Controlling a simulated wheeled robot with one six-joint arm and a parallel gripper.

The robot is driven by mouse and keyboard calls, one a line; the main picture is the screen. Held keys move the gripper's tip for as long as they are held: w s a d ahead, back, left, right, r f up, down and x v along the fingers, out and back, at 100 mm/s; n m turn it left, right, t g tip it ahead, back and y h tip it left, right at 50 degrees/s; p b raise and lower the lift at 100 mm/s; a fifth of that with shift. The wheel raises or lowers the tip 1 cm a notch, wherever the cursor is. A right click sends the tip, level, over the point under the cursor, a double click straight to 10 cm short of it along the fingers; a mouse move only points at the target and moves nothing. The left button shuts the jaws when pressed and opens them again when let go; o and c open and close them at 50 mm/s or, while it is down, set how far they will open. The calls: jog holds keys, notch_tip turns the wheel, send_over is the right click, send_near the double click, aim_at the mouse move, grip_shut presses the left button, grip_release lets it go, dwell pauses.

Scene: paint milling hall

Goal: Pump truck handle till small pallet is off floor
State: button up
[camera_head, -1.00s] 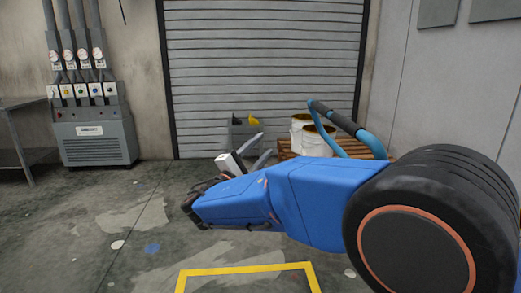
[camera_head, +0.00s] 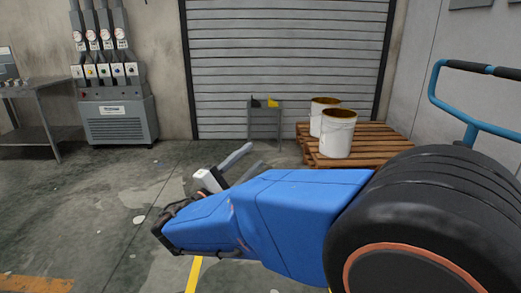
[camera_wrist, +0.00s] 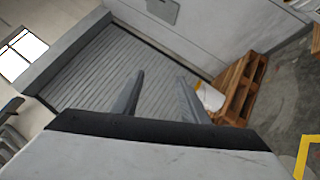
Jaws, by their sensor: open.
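The truck handle (camera_head: 482,68) is a blue tube loop with black grip sections, upright at the right edge of the head view. Its lower part and the truck body are hidden behind my arm. The small wooden pallet (camera_head: 385,159) lies beyond my arm, low by the floor; whether it touches the floor cannot be told. Two white buckets (camera_head: 338,133) stand on it. The pallet (camera_wrist: 246,84) also shows at the right of the wrist view. My gripper (camera_head: 254,158) is open and empty, left of the handle and apart from it; its fingers (camera_wrist: 160,76) point toward the shutter.
A grey roller shutter (camera_head: 290,60) closes the back wall. A small grey stand (camera_head: 265,120) with black and yellow items is before it. A grey control cabinet (camera_head: 118,118) and a metal table (camera_head: 35,90) are at left. The floor at left is mostly clear.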

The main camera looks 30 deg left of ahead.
jog(key=shift+v, duration=1.25)
